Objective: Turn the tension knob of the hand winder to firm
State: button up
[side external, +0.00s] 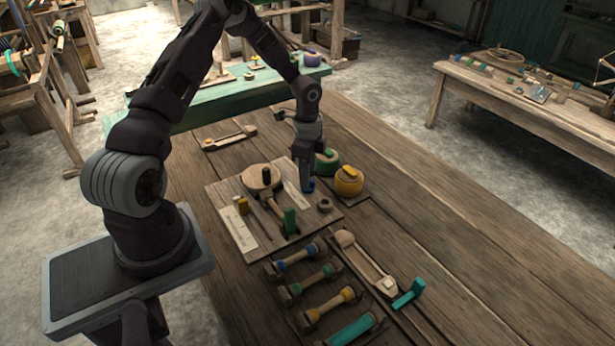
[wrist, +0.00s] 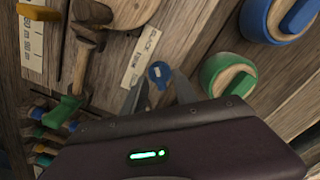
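The hand winder stands on a wooden board (side external: 235,225), with a round wooden wheel (side external: 262,178) and a green-handled crank (side external: 290,220). A small blue knob (wrist: 158,68) with a pale mark sits on the board beside a printed pale scale strip (wrist: 143,57); the strip's lettering is too small to read. My gripper (side external: 307,184) points down over the board's far right part, at the knob. In the wrist view my two fingers (wrist: 160,82) are apart, one on each side of the knob's lower part. I cannot tell whether they touch it.
A small ring (side external: 324,205) lies nearer. Several bobbins (side external: 310,280) and a wooden shuttle (side external: 362,262) lie in front.

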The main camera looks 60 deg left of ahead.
jog(key=shift+f, duration=0.65)
grip_shut()
jog(key=shift+n, duration=0.4)
jog(key=n, duration=0.4)
jog(key=shift+n, duration=0.3)
jog(key=shift+r+n, duration=0.1)
jog(key=shift+n, duration=2)
grip_release()
